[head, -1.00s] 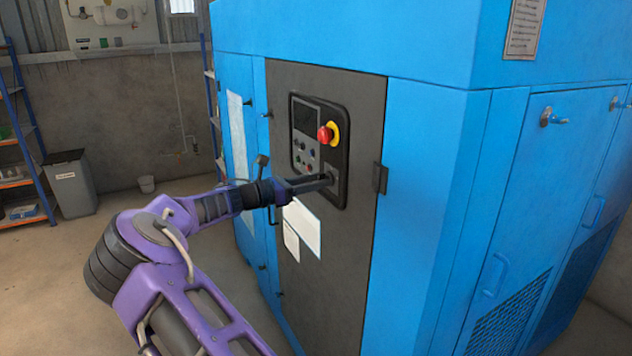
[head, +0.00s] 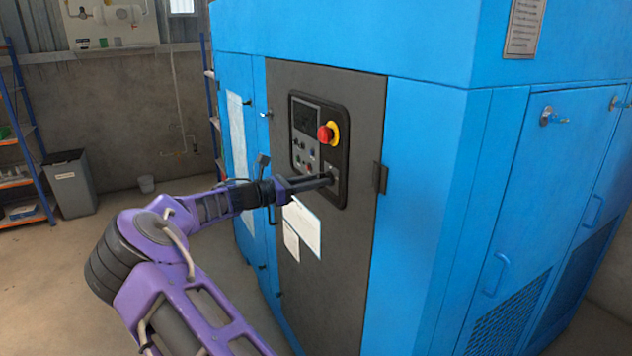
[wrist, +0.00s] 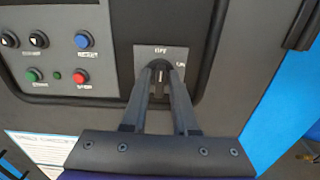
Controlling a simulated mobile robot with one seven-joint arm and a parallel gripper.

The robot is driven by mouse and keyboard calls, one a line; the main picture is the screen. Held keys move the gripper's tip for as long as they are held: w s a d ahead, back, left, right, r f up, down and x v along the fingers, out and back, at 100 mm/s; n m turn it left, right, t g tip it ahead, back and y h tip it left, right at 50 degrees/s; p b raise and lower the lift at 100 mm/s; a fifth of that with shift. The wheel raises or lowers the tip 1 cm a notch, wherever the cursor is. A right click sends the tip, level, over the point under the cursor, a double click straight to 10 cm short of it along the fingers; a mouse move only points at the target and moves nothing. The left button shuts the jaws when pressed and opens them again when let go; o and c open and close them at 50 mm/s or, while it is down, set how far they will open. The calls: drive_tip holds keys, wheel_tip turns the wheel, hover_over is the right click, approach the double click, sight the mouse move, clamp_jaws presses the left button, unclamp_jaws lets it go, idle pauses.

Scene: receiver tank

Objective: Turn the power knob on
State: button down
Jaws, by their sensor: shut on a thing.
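The power knob (wrist: 160,74) is a small dark knob on a grey plate (wrist: 148,54) at the lower right of the control panel (head: 305,150). "OFF" is printed above it and "ON" to its upper right. Its pale pointer mark looks close to upright, toward "OFF". My gripper (head: 330,179) reaches the panel from the left in the head view. In the wrist view its two dark fingers converge on the knob and are shut on it, one on each side. The fingers hide the knob in the head view and part of it in the wrist view.
A red emergency stop button (head: 326,134) on a yellow base sits just above my gripper. Blue, green, red and black buttons lie left of the knob, with the red one (wrist: 81,77) nearest. A door latch (head: 380,178) stands out to the right. White papers (head: 303,227) hang below.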

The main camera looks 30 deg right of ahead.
drive_tip(key=shift+s+f+m+b, duration=0.15)
drive_tip(key=shift+m+b, duration=2.3)
drive_tip(key=shift+m, duration=1.9)
drive_tip(key=shift+s+f+m+b, duration=0.1)
drive_tip(key=shift+m+b, duration=2.35)
drive_tip(key=shift+m, duration=1.9)
drive_tip(key=c, duration=0.9)
unclamp_jaws()
drive_tip(key=shift+a, duration=0.1)
drive_tip(key=w+a+p, duration=0.1)
drive_tip(key=a, duration=1.6)
drive_tip(key=shift+a, duration=0.15)
